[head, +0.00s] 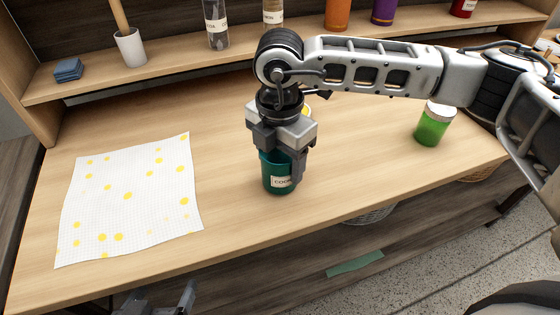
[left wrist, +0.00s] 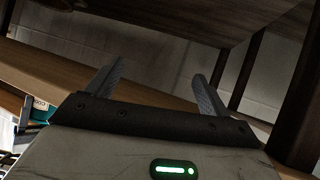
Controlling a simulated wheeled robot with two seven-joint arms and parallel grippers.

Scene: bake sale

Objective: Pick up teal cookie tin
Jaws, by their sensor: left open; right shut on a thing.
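The teal cookie tin (head: 277,180) stands upright on the wooden counter, with a pale label on its front. My right gripper (head: 284,152) comes down on it from above and is shut on its upper part, hiding the top. I cannot tell whether the tin is lifted off the counter. My left gripper (head: 165,300) is at the bottom edge of the head view, below the counter's front edge. In the left wrist view the left gripper (left wrist: 160,88) is open and empty. A small teal piece with a label (left wrist: 42,108) shows at the left there.
A white cloth with yellow dots (head: 130,200) lies on the left of the counter (head: 230,215). A green jar (head: 434,124) stands at the right. A shelf (head: 170,72) behind holds a white cup (head: 131,48), blue coasters (head: 68,70) and several containers. A basket (head: 370,214) sits below.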

